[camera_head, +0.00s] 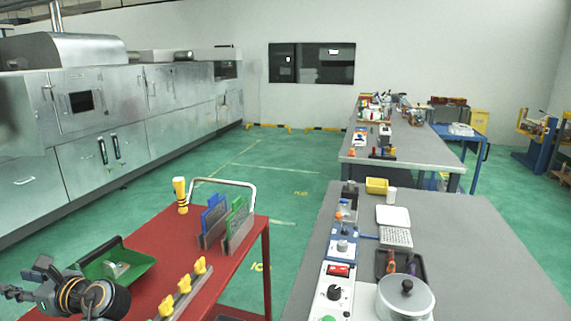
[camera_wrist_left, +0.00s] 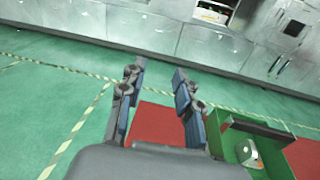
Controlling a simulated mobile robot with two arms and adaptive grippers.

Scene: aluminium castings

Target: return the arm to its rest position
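My left gripper (camera_head: 24,279) is at the lower left of the head view, above the left end of the red table (camera_head: 150,240). In the left wrist view its two fingers (camera_wrist_left: 159,80) stand apart with nothing between them; the green floor and a red surface show through the gap. A green scoop-shaped bin (camera_head: 135,269) with a metallic casting (camera_head: 116,268) in it sits on the table, to the right of the gripper. The bin also shows in the left wrist view (camera_wrist_left: 226,140), to the right of the fingers. My right gripper is not in view.
The red table also holds yellow clamps (camera_head: 184,283), blue (camera_head: 214,214) and green (camera_head: 237,217) panels and a yellow-topped bottle (camera_head: 180,193). A grey bench (camera_head: 470,240) with a metal pot (camera_head: 405,297) stands right. Green floor (camera_head: 290,190) is clear between.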

